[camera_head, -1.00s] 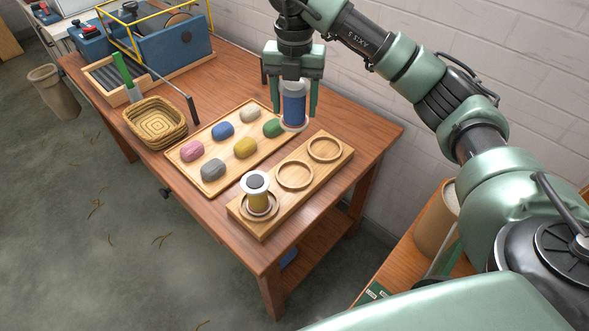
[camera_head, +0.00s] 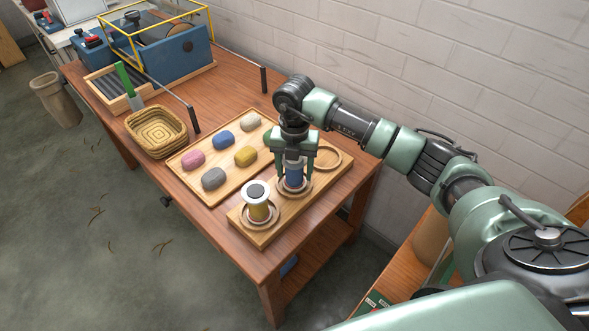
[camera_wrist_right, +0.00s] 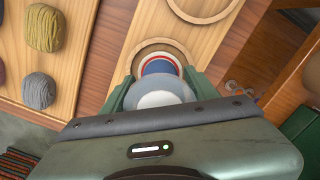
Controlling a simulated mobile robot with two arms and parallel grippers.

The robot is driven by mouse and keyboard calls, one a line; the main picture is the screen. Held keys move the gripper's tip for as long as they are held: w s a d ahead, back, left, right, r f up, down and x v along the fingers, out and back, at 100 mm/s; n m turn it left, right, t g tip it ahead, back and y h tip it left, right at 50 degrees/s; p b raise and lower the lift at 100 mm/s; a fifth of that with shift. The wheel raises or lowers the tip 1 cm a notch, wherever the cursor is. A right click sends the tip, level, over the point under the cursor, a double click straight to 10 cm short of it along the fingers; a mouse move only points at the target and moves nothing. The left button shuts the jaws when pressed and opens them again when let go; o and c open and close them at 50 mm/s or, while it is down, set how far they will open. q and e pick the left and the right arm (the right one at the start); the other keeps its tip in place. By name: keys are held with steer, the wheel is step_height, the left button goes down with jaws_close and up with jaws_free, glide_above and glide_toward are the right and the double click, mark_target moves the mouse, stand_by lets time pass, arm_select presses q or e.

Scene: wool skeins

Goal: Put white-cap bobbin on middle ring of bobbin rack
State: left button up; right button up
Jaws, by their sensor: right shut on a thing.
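The white-cap bobbin, wound with blue (camera_head: 294,174), is upright between the fingers of my right gripper (camera_head: 295,172), which is shut on it. It is at the middle ring (camera_head: 308,190) of the wooden bobbin rack (camera_head: 263,238); I cannot tell whether its base touches the rack. In the right wrist view its pale cap (camera_wrist_right: 160,99) hides most of the body, and the ring's far edge (camera_wrist_right: 150,44) shows beyond it. The far ring (camera_head: 336,154) is empty. A yellow bobbin with a dark cap (camera_head: 258,203) stands in the near ring. My left gripper is not in view.
A wooden tray (camera_head: 206,201) of several wool skeins lies left of the rack, close to it. A woven basket (camera_head: 157,131) and a blue machine with a yellow frame (camera_head: 178,55) are farther left. A brick wall stands behind the table.

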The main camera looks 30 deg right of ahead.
steer(key=shift+f, duration=0.3)
steer(key=shift+f, duration=0.2)
steer(key=o, duration=1.4)
steer(key=shift+r, duration=0.2)
step_height(320, 180, up, 12)
steer(key=shift+r+b, duration=0.1)
steer(key=shift+b, duration=0.9)
